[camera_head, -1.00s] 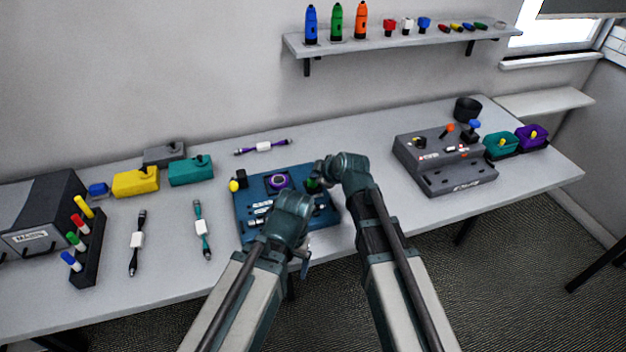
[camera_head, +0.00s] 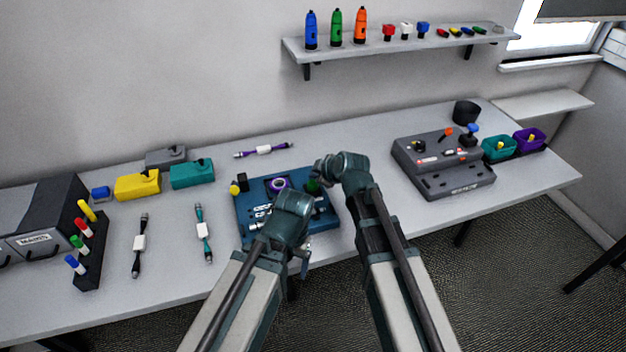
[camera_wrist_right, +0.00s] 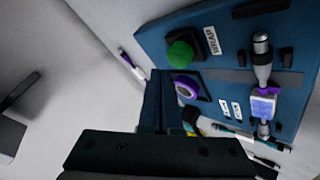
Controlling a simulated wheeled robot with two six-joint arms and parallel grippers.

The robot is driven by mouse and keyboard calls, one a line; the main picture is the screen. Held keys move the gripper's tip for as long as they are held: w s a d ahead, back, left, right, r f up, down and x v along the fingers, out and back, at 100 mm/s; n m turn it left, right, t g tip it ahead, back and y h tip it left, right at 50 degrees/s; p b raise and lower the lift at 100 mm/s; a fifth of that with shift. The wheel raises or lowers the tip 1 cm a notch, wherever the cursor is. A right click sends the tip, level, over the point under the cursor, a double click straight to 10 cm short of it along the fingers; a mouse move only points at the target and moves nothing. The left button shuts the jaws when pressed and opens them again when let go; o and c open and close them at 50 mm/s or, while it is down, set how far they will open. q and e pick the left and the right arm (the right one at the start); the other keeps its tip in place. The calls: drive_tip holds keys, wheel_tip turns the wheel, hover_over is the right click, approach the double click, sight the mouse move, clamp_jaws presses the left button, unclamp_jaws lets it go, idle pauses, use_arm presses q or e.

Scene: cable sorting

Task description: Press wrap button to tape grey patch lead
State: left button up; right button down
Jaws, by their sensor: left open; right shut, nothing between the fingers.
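The blue wrapping fixture (camera_head: 241,222) stands near the table's front edge. Its green button (camera_wrist_right: 185,52) is beside the WRAP label (camera_wrist_right: 212,38) in the right wrist view; it is partly hidden in the head view (camera_head: 313,187). A purple tape roll (camera_head: 279,184) sits on the fixture. A grey lead (camera_wrist_right: 262,60) with a white and purple band at its middle lies in the fixture's holders. My right gripper (camera_wrist_right: 158,98) is shut and empty above the fixture, close to the button; contact cannot be told. My left gripper (camera_head: 303,264) is open at the fixture's front, its fingers partly hidden.
A purple lead (camera_head: 263,150) lies behind the fixture. A teal lead (camera_head: 203,233) and a black lead (camera_head: 139,245) lie to its left, past them a marker rack (camera_head: 91,262). A grey control station (camera_head: 443,165) stands at the right. Table between it and the fixture is clear.

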sight(316, 185)
wheel_tip(316, 185, up, 6)
drive_tip(key=p, duration=0.6)
idle(0.4)
idle(0.5)
drive_tip(key=s+f+m+g, duration=0.1)
drive_tip(key=s, duration=0.3)
drive_tip(key=s+f+m+g+h, duration=0.1)
drive_tip(key=s+f+m+g, duration=0.1)
drive_tip(key=s, duration=0.2)
drive_tip(key=s+f+m+g+h, duration=0.1)
drive_tip(key=s+f, duration=0.1)
drive_tip(key=s, duration=0.2)
drive_tip(key=shift+s+d+m, duration=0.15)
drive_tip(key=shift+s+m, duration=0.15)
drive_tip(key=shift+s, duration=0.1)
drive_tip(key=s+d+m+g+h, duration=0.2)
drive_tip(key=s+m, duration=0.1)
drive_tip(key=s, duration=0.3)
drive_tip(key=s+d+f+m+g+h, duration=0.1)
drive_tip(key=s+d+m+g+h, duration=0.1)
drive_tip(key=s, duration=0.5)
drive_tip(key=shift+d+f+m, duration=0.25)
drive_tip(key=shift+d+m, duration=0.2)
drive_tip(key=shift+m, duration=0.35)
